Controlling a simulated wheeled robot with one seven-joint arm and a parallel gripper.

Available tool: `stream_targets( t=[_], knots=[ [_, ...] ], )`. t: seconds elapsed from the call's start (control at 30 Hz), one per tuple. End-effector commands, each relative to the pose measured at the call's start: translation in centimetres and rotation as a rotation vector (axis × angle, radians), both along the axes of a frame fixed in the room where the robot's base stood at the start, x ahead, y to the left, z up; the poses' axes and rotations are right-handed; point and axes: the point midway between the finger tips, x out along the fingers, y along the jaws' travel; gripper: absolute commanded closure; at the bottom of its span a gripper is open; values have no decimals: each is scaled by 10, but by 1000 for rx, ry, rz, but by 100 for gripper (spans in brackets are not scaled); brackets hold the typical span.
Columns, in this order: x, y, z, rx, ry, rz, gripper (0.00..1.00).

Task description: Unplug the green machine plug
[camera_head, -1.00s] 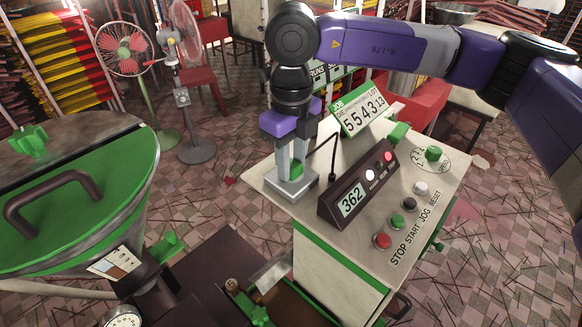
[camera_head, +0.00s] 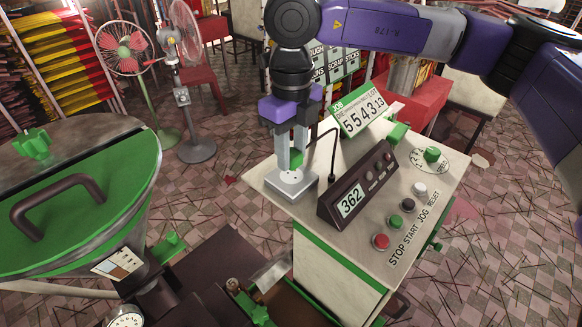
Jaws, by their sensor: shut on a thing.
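My gripper (camera_head: 291,157) points down over the left corner of the control table and is shut on the green plug (camera_head: 296,159). The plug sits between the fingertips, just above the socket. The socket is a grey block (camera_head: 291,191) with a round white face (camera_head: 291,177) that now shows. The plug appears lifted clear of the face, though its pins are too small to see.
The green lot sign (camera_head: 362,112) stands behind the display box. Several buttons (camera_head: 396,221) and a green speed knob (camera_head: 431,154) are on the table's right. A green-lidded hopper (camera_head: 80,195) is at the left. Two fans stand behind.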

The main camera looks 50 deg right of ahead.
Motion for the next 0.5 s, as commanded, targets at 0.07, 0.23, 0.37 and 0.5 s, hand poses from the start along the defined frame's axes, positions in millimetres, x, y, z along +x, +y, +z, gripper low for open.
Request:
stream_targets(
  t=[0.07,0.23,0.37,0.5],
  knots=[
    [0,0,4,0,-1,0,100],
    [0,0,10,0,-1,0,100],
    [0,0,15,-1,-1,0,100],
    [0,0,20,-1,0,0,100]
  ],
)
